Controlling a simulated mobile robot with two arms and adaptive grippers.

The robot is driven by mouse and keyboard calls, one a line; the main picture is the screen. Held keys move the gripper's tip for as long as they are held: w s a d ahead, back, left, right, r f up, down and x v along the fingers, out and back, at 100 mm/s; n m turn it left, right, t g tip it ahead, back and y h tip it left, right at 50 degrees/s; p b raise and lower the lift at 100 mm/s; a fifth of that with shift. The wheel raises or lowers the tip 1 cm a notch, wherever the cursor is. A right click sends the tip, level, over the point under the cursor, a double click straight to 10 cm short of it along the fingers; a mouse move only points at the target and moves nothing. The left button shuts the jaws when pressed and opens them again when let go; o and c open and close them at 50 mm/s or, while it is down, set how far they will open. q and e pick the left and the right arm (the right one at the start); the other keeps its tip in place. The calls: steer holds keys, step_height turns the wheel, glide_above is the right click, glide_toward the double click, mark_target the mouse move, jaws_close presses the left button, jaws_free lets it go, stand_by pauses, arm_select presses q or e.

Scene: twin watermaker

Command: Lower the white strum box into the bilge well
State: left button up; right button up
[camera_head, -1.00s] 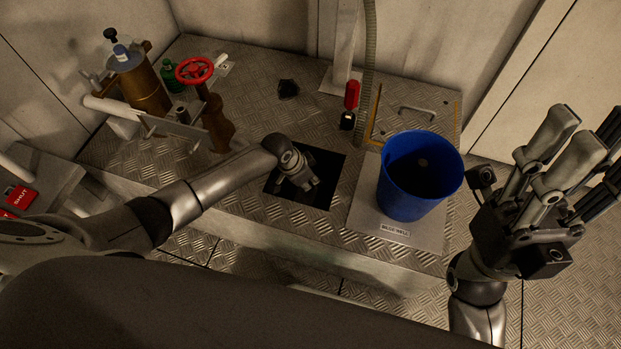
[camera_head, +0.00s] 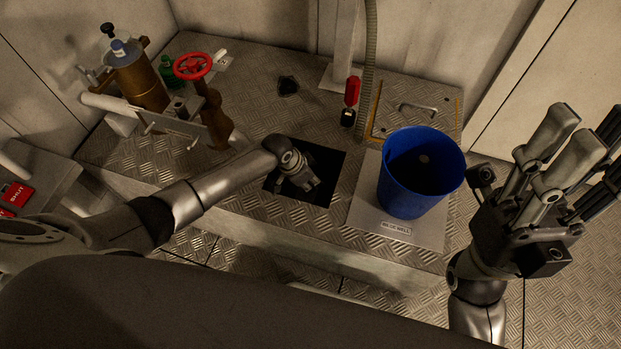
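The bilge well is a dark square opening (camera_head: 325,160) in the tread-plate deck, left of the blue bucket. I cannot make out the white strum box in the view. My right gripper (camera_head: 590,135) is raised at the right, apart from the bucket, with its fingers spread and nothing between them.
A blue bucket (camera_head: 412,200) stands on a labelled plate (camera_head: 395,228) right of the well. A bronze strainer body (camera_head: 140,80) and a red handwheel valve (camera_head: 192,66) stand at the back left. A ribbed hose (camera_head: 369,60) and red float (camera_head: 351,92) are behind the well.

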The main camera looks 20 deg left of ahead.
arm_select(q)
steer(key=o, duration=0.3)
steer(key=shift+s, duration=0.1)
steer(key=shift+v, duration=3.7)
steer(key=shift+r, duration=0.1)
